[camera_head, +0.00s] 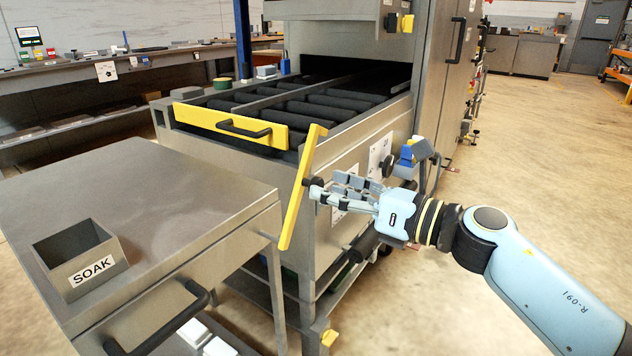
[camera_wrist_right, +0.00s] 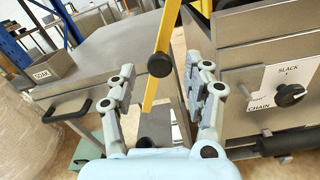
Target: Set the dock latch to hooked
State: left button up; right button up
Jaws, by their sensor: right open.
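The dock latch looks to be the long yellow bar (camera_head: 293,212) with a black round knob (camera_head: 313,184) at its middle. It stands steeply, its top leaning right, at the corner between the steel cart and the conveyor machine. In the right wrist view the bar (camera_wrist_right: 150,92) and its knob (camera_wrist_right: 160,64) appear between my fingers. My right gripper (camera_head: 332,190) is open and close to the knob; I cannot tell whether it touches. It also shows in the wrist view (camera_wrist_right: 166,72), its fingers apart on either side of the bar. My left gripper is out of view.
The steel cart (camera_head: 160,185) carries a SOAK bin (camera_head: 98,275). The machine's roller bed has a yellow front gate (camera_head: 230,124) with a black handle. A dial (camera_wrist_right: 290,95) on a SLACK/CHAIN plate sits right of my gripper. The floor at right is open.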

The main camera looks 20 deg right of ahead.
jog(key=shift+x, duration=1.9)
grip_shut()
